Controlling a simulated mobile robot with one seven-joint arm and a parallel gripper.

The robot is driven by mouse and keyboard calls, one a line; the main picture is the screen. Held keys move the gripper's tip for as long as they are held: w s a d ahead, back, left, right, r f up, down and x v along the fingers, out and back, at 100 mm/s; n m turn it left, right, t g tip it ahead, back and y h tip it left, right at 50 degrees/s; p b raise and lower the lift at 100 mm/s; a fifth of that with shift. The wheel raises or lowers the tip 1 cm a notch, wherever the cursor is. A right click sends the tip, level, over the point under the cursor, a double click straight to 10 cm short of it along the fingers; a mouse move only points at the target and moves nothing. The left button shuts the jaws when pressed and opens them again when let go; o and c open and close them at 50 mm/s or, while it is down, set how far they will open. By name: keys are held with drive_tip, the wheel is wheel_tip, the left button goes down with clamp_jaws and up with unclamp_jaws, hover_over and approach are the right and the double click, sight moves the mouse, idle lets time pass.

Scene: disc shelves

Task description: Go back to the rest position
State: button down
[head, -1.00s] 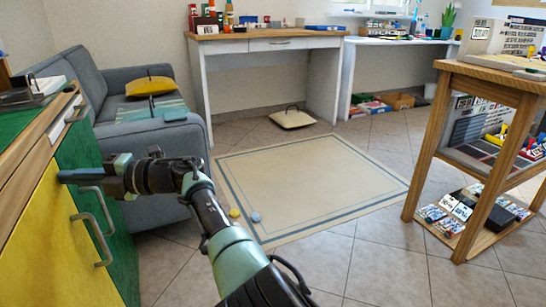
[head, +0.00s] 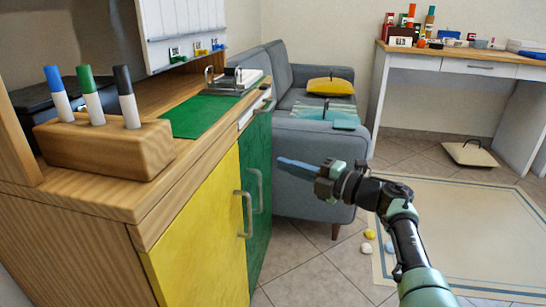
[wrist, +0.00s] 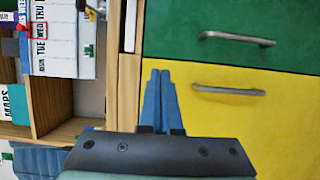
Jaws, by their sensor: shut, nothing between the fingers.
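My gripper (head: 282,162) is shut and empty, its blue fingers pressed together. In the head view it is in the air in front of the sofa, to the right of the green cabinet door. In the wrist view my gripper (wrist: 160,76) shows with both fingers side by side and nothing between them. Behind it there are the yellow front (wrist: 255,110) and the green front (wrist: 255,20), each with a metal handle. Neither finger appears to hold a handle.
A wooden cabinet (head: 70,225) with a marker block (head: 100,150) stands at left. A grey sofa (head: 300,190) is behind my gripper. A desk (head: 450,55) is at back right.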

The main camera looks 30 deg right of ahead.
drive_tip(key=shift+s+d+b, duration=0.3)
drive_tip(key=shift+s+d, duration=1.15)
drive_tip(key=shift+d, duration=0.15)
